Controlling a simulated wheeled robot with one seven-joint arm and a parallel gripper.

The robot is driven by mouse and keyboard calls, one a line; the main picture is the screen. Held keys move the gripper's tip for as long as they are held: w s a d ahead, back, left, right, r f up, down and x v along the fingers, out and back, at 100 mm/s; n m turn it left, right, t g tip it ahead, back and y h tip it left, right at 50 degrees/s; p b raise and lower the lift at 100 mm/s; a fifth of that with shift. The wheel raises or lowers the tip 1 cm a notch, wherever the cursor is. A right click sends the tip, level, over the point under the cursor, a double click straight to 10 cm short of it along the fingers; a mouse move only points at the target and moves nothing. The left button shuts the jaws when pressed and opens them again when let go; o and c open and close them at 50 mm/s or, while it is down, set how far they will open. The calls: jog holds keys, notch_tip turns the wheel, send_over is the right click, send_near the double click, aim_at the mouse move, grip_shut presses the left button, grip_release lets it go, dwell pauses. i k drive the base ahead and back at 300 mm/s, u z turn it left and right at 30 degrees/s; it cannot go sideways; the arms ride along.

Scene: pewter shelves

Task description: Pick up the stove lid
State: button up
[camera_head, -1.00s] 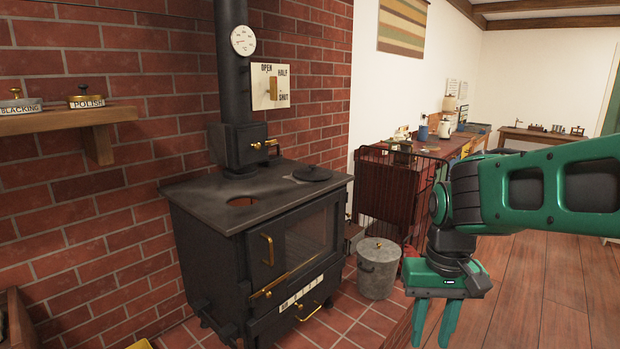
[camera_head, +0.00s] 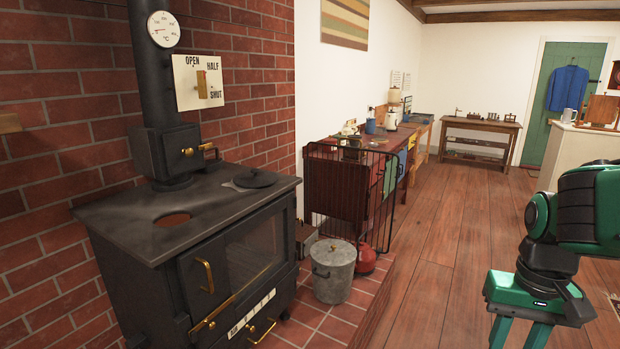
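The stove lid (camera_head: 255,178) is a round black disc with a raised knob. It lies on the right rear part of the black stove's top (camera_head: 120,213). My gripper (camera_head: 518,338) hangs low at the right of the picture, over the wooden floor and well to the right of the stove. Its two green fingers are apart with nothing visible between them. The fingertips are cut off by the lower edge.
A black flue pipe (camera_head: 152,70) rises from the stove's rear. A lidded metal bin (camera_head: 333,272) and a red kettle-like item (camera_head: 366,258) stand right of the stove. A black wire guard (camera_head: 345,190) stands behind them. The wooden floor (camera_head: 440,250) is clear in the middle.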

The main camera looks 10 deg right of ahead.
aim_at(256, 177)
jog(key=z, duration=1.75)
jog(key=i, duration=2.55)
jog(key=u, duration=3.3)
